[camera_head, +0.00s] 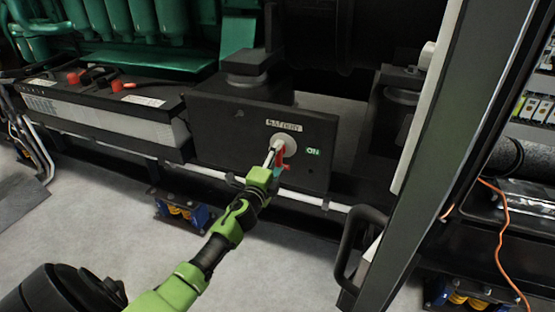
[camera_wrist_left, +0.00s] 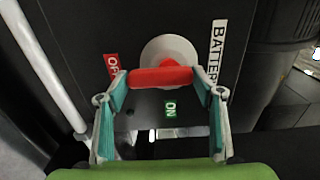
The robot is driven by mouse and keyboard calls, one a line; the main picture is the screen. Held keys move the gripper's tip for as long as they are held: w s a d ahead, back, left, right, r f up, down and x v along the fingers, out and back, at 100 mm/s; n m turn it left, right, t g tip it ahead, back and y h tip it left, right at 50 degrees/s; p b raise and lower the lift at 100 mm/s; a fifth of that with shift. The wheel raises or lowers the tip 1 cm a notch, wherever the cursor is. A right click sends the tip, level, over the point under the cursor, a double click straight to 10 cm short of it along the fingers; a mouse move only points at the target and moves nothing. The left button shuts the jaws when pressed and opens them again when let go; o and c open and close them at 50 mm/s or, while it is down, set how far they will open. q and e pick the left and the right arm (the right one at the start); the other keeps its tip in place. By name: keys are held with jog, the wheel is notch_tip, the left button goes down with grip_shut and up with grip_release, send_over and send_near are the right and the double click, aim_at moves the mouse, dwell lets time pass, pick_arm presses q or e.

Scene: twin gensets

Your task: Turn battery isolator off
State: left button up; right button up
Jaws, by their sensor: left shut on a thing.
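The battery isolator is a red handle (camera_wrist_left: 161,78) on a round pale base (camera_wrist_left: 168,48), mounted on a dark panel (camera_head: 222,135). A "BATTERY" label (camera_head: 284,125) sits above it and a green "ON" label (camera_head: 313,152) to its right in the head view. The left wrist view shows a red label (camera_wrist_left: 112,67), partly hidden by a finger, and the "ON" label below the handle. My left gripper (camera_wrist_left: 161,82) is shut on the red handle, a finger at each end of it. In the head view the gripper (camera_head: 275,158) partly covers the handle. My right gripper is not in view.
A battery box (camera_head: 110,100) with red terminal caps stands at the left. A white pipe (camera_head: 300,197) runs below the panel. A dark frame post (camera_head: 455,120) with a black handle (camera_head: 355,245) stands at the right. The grey floor (camera_head: 100,225) is open in front.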

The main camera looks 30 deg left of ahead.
pick_arm(q)
jog(key=shift+f, duration=0.1)
jog(key=o, duration=1.1)
jog(key=shift+s, duration=0.15)
jog(key=v, duration=1.1)
jog(key=shift+s+d, duration=0.2)
jog(key=shift+s, duration=0.2)
